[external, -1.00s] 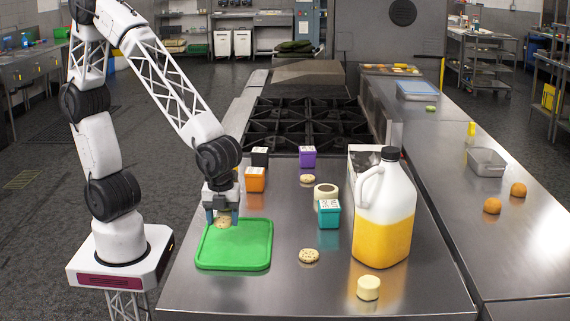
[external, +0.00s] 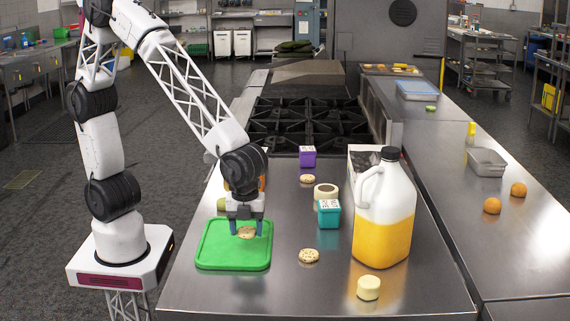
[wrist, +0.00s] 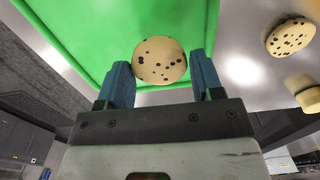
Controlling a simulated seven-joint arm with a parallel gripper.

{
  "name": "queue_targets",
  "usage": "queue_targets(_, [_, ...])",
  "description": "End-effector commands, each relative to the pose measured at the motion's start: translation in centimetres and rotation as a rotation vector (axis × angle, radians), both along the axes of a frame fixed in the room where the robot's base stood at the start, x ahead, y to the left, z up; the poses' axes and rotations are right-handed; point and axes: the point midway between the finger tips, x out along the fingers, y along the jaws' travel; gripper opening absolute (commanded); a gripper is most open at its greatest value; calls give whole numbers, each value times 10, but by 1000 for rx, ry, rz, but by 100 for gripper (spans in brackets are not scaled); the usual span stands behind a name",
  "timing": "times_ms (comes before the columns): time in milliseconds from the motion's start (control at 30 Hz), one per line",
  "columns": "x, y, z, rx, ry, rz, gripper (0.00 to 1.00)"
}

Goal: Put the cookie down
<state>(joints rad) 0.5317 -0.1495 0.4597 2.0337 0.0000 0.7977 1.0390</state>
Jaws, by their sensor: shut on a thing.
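The cookie (external: 246,233) is round and pale with dark chips. My gripper (external: 246,230) is shut on it, one blue finger on each side, pointing down over the green tray (external: 220,263). The cookie (wrist: 160,60) also shows between the fingers in the wrist view, with the green tray (wrist: 85,25) behind it. I cannot tell whether the cookie touches the tray. Another chip cookie (external: 309,256) lies on the steel counter right of the tray, and one more (external: 307,179) lies farther back.
A juice jug (external: 383,225), a teal box (external: 328,214), a purple box (external: 308,157) and a pale round piece (external: 368,288) stand to the right on the counter. The stove (external: 310,125) is behind. Bare counter lies in front of the tray.

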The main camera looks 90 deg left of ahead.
Motion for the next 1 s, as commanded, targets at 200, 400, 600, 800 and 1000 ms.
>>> queue_targets(200, [0, 0, -8, 1, 1, 0, 38])
queue_targets(400, [0, 0, -28, 0, 1, 0, 38])
queue_targets(600, [0, 0, -35, 0, 0, 0, 38])
queue_targets(800, [0, 0, -35, 0, 0, 0, 38])
queue_targets(1000, [0, 0, -38, 0, 0, 0, 64])
